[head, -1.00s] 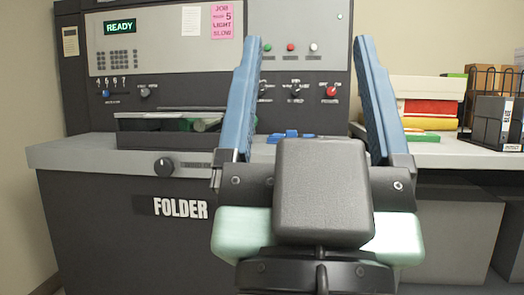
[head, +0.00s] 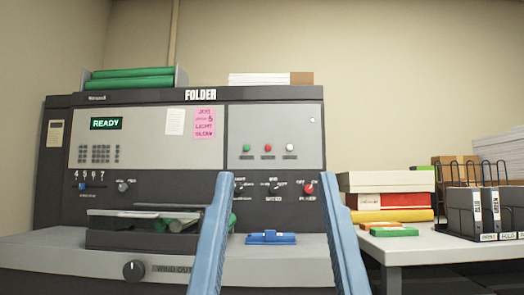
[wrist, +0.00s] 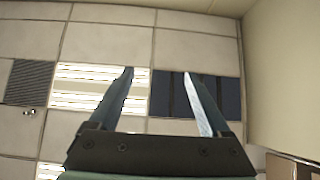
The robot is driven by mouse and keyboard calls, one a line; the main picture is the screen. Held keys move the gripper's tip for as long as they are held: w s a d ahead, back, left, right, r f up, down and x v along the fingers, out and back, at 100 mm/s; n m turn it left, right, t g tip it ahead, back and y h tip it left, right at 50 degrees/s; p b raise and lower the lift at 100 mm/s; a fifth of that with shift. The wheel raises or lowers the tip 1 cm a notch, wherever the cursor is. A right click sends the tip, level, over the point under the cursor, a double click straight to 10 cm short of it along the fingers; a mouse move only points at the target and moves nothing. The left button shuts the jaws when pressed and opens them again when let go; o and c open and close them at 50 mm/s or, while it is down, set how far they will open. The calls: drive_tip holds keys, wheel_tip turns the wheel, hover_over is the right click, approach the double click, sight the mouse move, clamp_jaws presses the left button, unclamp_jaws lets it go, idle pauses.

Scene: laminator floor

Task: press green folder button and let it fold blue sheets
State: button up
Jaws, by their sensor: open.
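The folder machine (head: 200,98) fills the left and middle of the head view. Its small display (head: 106,123) reads READY. The green button (head: 247,148) is on the grey upper right panel, left of a red button (head: 268,148) and a white button (head: 290,148). My gripper (head: 280,190) is open and empty in front of the machine, its blue fingers pointing up, below the buttons and apart from them in the picture. In the wrist view the open fingers (wrist: 160,72) face the ceiling. A blue object (head: 271,238) lies on the machine's ledge; I cannot tell whether it is sheets.
A tray (head: 150,226) with dark and green items sits on the ledge at left. Knobs and a red switch (head: 309,188) are below the buttons. Stacked boxes (head: 388,200) and a wire rack of binders (head: 480,212) stand on the right table.

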clamp_jaws()
idle(0.5)
idle(1.4)
